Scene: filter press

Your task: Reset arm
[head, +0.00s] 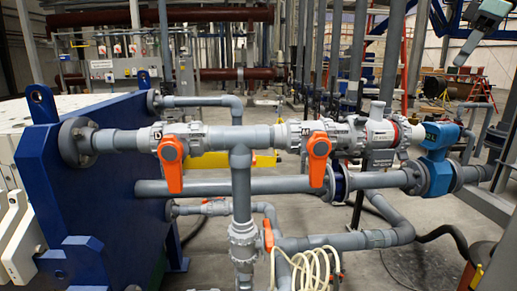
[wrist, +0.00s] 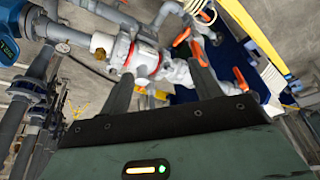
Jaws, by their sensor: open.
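My gripper (wrist: 162,68) shows at the bottom of the wrist view, with its two dark fingers apart and nothing between them. In the head view my gripper (head: 466,50) hangs in the air at the top right, tilted down and to the left. It appears clear of the pipework in the picture. Behind the fingers in the wrist view are grey pipes, a white fitting (wrist: 103,42) and orange valve handles (wrist: 181,37).
Two orange handles (head: 170,165) and (head: 319,158) hang on the upper grey pipe. A blue-bodied valve (head: 438,140) stands at the right. A blue press plate (head: 85,190) fills the left. A coiled cream hose (head: 308,268) hangs low. An orange ladder (head: 391,50) stands behind.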

